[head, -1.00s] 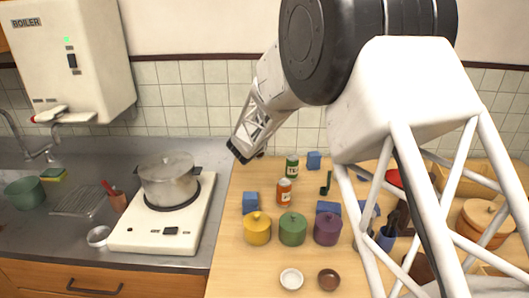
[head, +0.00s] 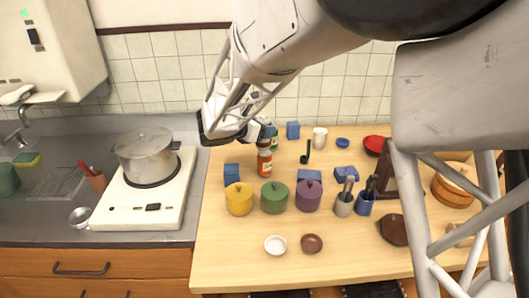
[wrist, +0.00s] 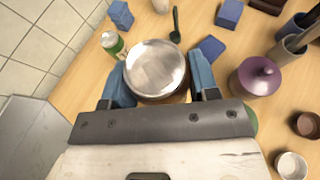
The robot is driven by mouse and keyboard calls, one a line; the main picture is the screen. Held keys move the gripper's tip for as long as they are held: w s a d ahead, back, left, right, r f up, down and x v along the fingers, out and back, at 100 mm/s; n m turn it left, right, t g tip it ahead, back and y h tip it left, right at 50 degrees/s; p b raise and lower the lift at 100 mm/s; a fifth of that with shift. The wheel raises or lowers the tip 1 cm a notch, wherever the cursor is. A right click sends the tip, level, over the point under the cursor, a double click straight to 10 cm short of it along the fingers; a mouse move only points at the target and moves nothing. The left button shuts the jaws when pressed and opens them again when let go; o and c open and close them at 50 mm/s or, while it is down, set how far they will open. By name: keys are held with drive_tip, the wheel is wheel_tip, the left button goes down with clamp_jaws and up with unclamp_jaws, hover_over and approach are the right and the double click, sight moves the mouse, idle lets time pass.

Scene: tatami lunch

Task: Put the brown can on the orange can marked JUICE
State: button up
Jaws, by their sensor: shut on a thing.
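My gripper (wrist: 160,74) is shut on the brown can (wrist: 180,97), with one blue finger on each side of it. In the wrist view I see the can's round silver top and a strip of brown side; it looks upright. In the head view my wrist hides most of the gripper and the can. The orange can (head: 264,162) stands on the wooden table just below and slightly right of my wrist in the head view. In the wrist view it is hidden. I cannot tell the gap between the two cans.
A green can (wrist: 112,42) stands close behind. Blue blocks (head: 232,172) lie around. Yellow (head: 239,200), green (head: 274,198) and purple (head: 308,197) lidded pots stand in front. A pot (head: 145,157) sits on the stove at left.

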drive_tip(key=s+d+m+g+h, duration=0.2)
drive_tip(key=s+d+m+g, duration=0.1)
drive_tip(key=s, duration=0.9)
drive_tip(key=shift+d+r+m+g, duration=0.2)
drive_tip(key=shift+r+m+g, duration=0.15)
drive_tip(key=shift+m+g, duration=0.05)
drive_tip(key=shift+w, duration=0.15)
drive_tip(key=w+a+f, duration=0.1)
drive_tip(key=w+a, duration=0.1)
drive_tip(key=w, duration=1.3)
drive_tip(key=shift+w+a+f, duration=0.25)
drive_tip(key=shift+w+a, duration=0.05)
drive_tip(key=shift+a, duration=0.1)
drive_tip(key=shift+f, duration=0.15)
drive_tip(key=shift+f, duration=1.6)
drive_tip(key=shift+f, duration=0.15)
